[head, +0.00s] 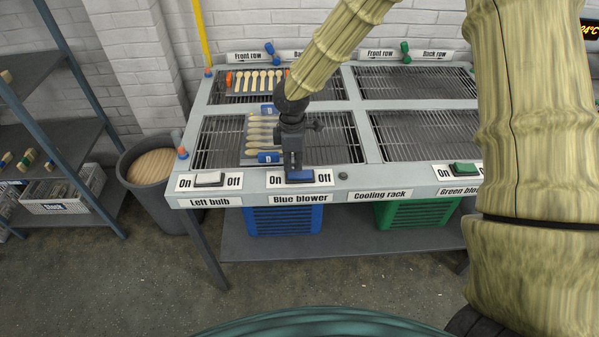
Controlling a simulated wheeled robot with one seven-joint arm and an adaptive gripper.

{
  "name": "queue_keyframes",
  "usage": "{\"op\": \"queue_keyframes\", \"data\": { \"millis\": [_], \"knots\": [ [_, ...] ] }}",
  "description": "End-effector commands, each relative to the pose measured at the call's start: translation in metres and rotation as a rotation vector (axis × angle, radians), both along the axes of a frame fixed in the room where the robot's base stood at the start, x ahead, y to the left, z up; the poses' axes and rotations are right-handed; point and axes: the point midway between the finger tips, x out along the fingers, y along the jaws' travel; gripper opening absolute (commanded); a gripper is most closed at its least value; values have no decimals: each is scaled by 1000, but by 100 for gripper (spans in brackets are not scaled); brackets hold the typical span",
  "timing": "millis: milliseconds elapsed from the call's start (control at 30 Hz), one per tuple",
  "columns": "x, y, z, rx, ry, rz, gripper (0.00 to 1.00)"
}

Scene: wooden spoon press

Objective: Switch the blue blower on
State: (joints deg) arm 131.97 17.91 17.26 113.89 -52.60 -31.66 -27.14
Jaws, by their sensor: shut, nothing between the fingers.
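The blue blower switch (301,176) is a blue rocker on a white plate marked On and Off, on the front edge of the cooling rack table (356,178). My gripper (293,178) is shut and empty. It points down with its tips at the left, On side of the blue rocker and hides that part. I cannot tell whether the tips touch the rocker or which way it is tipped. The blue blower (284,220) sits below on the lower shelf, under the Blue blower label (300,199).
A white switch (209,179) stands to the left and a green switch (466,169) to the right. Wooden spoons (262,132) lie on the rack beside my gripper. A grey bin (152,165) stands left of the table. The right rack sections are empty.

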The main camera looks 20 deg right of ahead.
Motion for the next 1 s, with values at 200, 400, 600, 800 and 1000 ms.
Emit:
{"op": "queue_keyframes", "data": {
  "millis": [200,400,600,800,1000],
  "knots": [
    [0,0,-3,0,0,0,0],
    [0,0,-5,-1,0,0,0],
    [0,0,-7,-1,0,0,0],
    [0,0,-10,-1,0,0,0],
    [0,0,-12,-1,0,0,0]
  ]
}}
